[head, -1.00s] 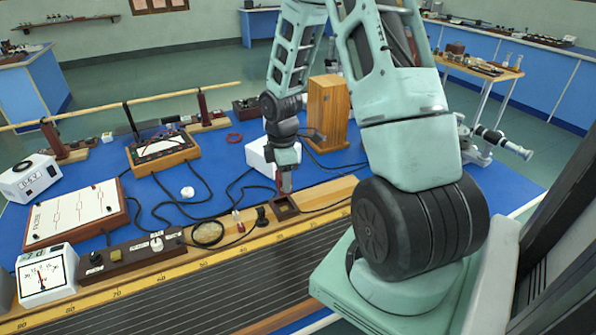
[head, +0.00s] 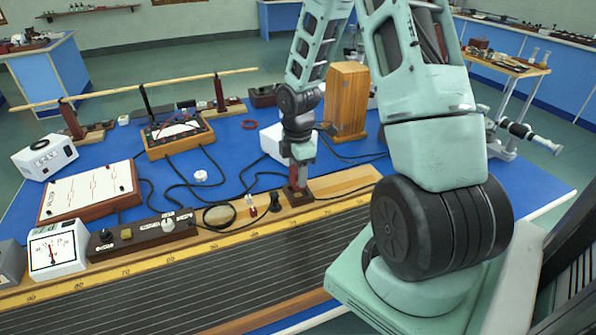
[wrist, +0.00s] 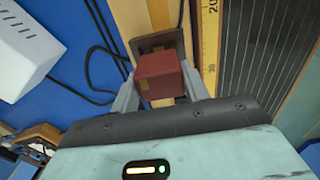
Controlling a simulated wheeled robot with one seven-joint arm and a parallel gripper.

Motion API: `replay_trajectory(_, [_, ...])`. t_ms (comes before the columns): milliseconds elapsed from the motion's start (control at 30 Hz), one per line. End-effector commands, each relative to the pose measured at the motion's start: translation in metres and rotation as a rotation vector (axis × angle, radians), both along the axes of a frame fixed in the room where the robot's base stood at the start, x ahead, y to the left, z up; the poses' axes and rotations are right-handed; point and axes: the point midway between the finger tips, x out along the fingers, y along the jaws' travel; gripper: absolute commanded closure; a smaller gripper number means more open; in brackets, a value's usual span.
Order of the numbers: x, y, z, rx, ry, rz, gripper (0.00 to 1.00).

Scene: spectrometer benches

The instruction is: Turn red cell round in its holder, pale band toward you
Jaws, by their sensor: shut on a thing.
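The red cell (wrist: 160,75) is a block, seen close in the wrist view between the two fingers of my gripper (wrist: 160,92). The gripper is shut on it. Small yellowish patches show on the cell's near part; I cannot tell clearly which side bears the pale band. The dark brown square holder (wrist: 148,43) lies just beyond the cell. In the head view, my gripper (head: 299,164) points down right over the holder (head: 298,195), with a little red of the cell between. I cannot tell whether the cell's lower end is inside the holder.
A yellow scale (head: 130,268) runs along the bench front. A small red-and-white item (head: 252,208) and a black knob (head: 275,203) stand left of the holder. A white box (head: 273,140) and wooden cabinet (head: 346,102) stand behind. Black cables cross the blue top.

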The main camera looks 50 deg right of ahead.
Motion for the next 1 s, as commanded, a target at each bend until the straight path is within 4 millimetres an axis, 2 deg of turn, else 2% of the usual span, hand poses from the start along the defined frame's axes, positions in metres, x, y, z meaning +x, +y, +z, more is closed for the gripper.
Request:
replay_trajectory(500, [0.000,0.000,-0.030,0.000,0.001,0.000,0.81])
replay_trajectory(933, [0.000,0.000,-0.033,-0.001,0.000,-0.001,0.81])
replay_trajectory(967, [0.000,0.000,-0.033,-0.001,0.000,-0.001,0.49])
replay_trajectory(1000, [0.000,0.000,-0.033,-0.001,0.000,-0.001,0.38])
